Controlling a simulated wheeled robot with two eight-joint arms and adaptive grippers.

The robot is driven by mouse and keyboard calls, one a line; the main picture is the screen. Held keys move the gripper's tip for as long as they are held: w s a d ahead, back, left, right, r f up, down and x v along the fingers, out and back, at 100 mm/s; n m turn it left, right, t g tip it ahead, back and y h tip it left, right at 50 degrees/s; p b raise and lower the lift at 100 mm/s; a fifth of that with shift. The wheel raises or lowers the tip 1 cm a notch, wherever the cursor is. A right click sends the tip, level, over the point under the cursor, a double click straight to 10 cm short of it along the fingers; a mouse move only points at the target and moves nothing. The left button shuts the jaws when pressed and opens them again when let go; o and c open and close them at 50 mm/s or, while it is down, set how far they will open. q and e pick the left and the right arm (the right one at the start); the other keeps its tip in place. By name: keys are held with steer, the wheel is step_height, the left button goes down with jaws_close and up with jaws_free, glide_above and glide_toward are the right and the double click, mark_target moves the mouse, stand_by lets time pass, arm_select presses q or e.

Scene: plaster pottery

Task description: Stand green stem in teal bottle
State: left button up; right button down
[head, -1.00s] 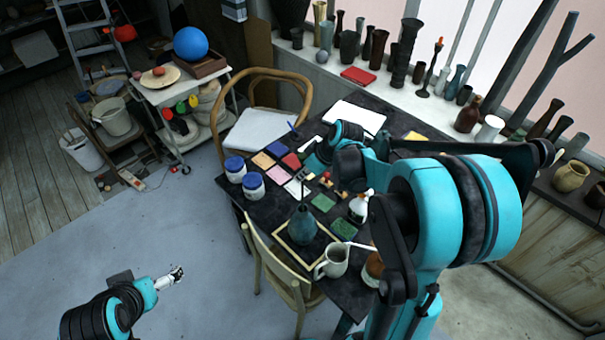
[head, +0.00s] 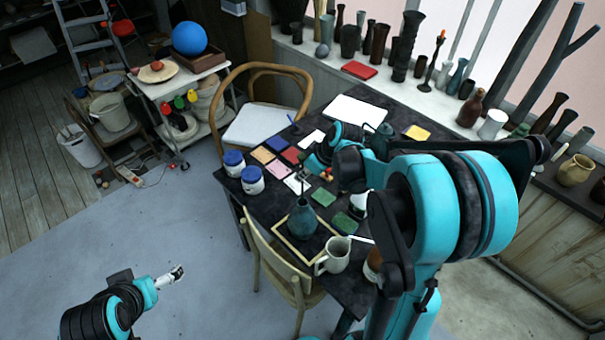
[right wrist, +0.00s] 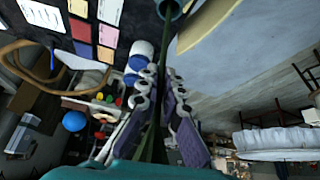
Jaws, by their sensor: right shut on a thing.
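The teal bottle (head: 302,221) stands upright inside a pale frame on the dark table. Its rim (right wrist: 170,9) shows at the top of the right wrist view. My right gripper (right wrist: 161,82) is shut on the long green stem (right wrist: 173,42), which runs from between the fingers up toward the bottle's rim. I cannot tell whether its far end is inside the mouth or just beside it. In the head view my right arm reaches over the table and the stem is hard to make out. My left gripper (head: 176,273) is at lower left over bare floor, far from the bottle; its opening is unclear.
A cream jug (head: 334,256) stands right of the bottle, close to the frame. Two blue-lidded jars (head: 252,181) stand at the table's left edge. Colour cards lie behind the bottle. A wooden chair (head: 280,262) stands at the near side.

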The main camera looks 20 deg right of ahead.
step_height(320, 180, down, 9)
steer(key=b, duration=0.7)
steer(key=shift+b, duration=0.3)
stand_by(1.0)
steer(key=c, duration=1.6)
jaws_free()
steer(key=v, duration=1.2)
steer(key=shift+f, duration=0.1)
steer(key=shift+s, duration=0.1)
